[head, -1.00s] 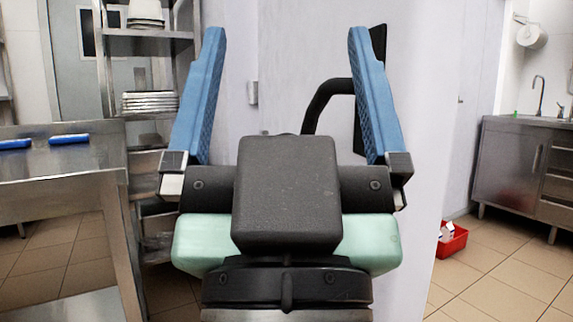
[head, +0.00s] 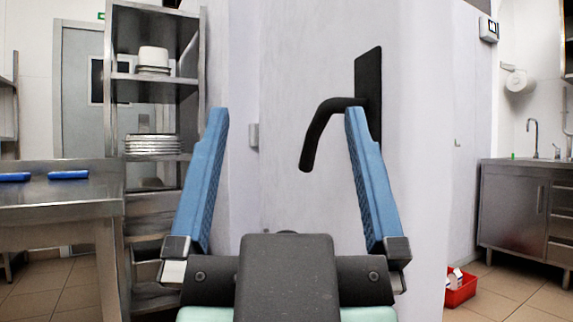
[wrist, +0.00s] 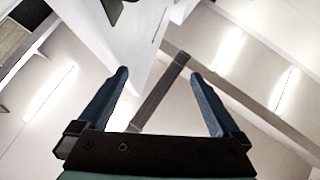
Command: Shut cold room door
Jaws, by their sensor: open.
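The cold room door (head: 300,60) is a pale, flat panel ahead of me in the head view. How far it stands open I cannot tell. Its black bent handle (head: 322,128) sticks out to the left from a black upright plate (head: 368,75). My gripper (head: 286,112) is open and empty, its blue fingers pointing up. In the head view the right fingertip overlaps the handle's root and plate; whether they touch I cannot tell. In the wrist view my gripper (wrist: 160,75) is open below a white panel, with a dark bar (wrist: 160,92) seen between the fingers.
A steel table (head: 60,203) with blue items on it stands at the left, beside a steel rack (head: 158,97) with plates. At the right are a steel sink cabinet (head: 515,210) and a red box (head: 461,288) on the floor.

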